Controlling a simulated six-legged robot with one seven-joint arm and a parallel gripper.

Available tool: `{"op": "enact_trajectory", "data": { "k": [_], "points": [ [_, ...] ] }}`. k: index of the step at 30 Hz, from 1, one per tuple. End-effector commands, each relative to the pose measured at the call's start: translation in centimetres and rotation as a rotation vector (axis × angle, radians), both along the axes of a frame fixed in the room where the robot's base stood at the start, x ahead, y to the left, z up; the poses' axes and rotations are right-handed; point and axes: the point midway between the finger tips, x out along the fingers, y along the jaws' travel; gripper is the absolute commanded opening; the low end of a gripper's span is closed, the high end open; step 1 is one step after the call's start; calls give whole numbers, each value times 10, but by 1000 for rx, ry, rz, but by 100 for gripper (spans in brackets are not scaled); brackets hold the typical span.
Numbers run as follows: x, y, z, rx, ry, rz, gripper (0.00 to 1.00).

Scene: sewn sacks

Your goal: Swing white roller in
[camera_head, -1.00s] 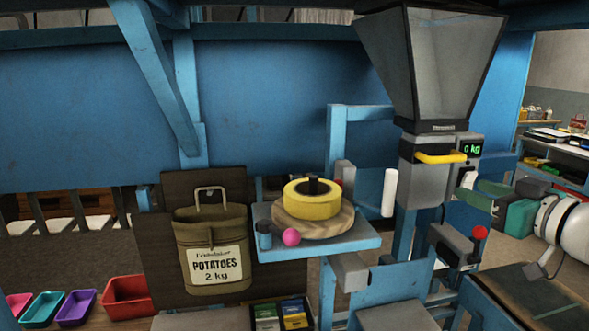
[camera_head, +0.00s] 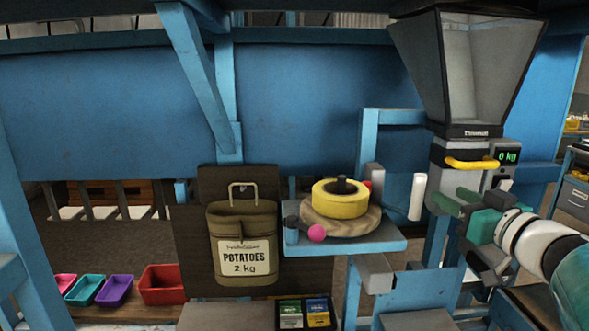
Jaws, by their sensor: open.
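The white roller (camera_head: 417,197) is a short upright white cylinder just left of the grey body under the hopper, to the right of the blue shelf. My gripper (camera_head: 451,200) comes in from the right with its green fingers pointing left. Its jaws are open and empty. The fingertips are a short way right of the roller, in front of the grey hopper body, and appear apart from it. How the roller is mounted is not clear.
The blue shelf (camera_head: 385,243) holds a yellow tape roll (camera_head: 340,203) and a pink ball (camera_head: 317,233). A potato sack (camera_head: 243,240) hangs left. Coloured trays (camera_head: 115,290) lie lower left.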

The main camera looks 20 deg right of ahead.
Motion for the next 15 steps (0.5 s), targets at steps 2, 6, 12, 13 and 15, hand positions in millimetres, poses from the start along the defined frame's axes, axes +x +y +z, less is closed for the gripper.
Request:
{"op": "enact_trajectory", "data": {
  "k": [2, 6, 12, 13, 15],
  "points": [
    [14, -1, -1, 1, 2, 1, 45],
    [43, -3, -2, 1, 3, 2, 45],
    [82, -5, -1, 1, 3, 3, 45],
    [88, -5, -1, 1, 2, 3, 45],
    [99, -5, -1, 0, 2, 3, 45]
  ]
}}
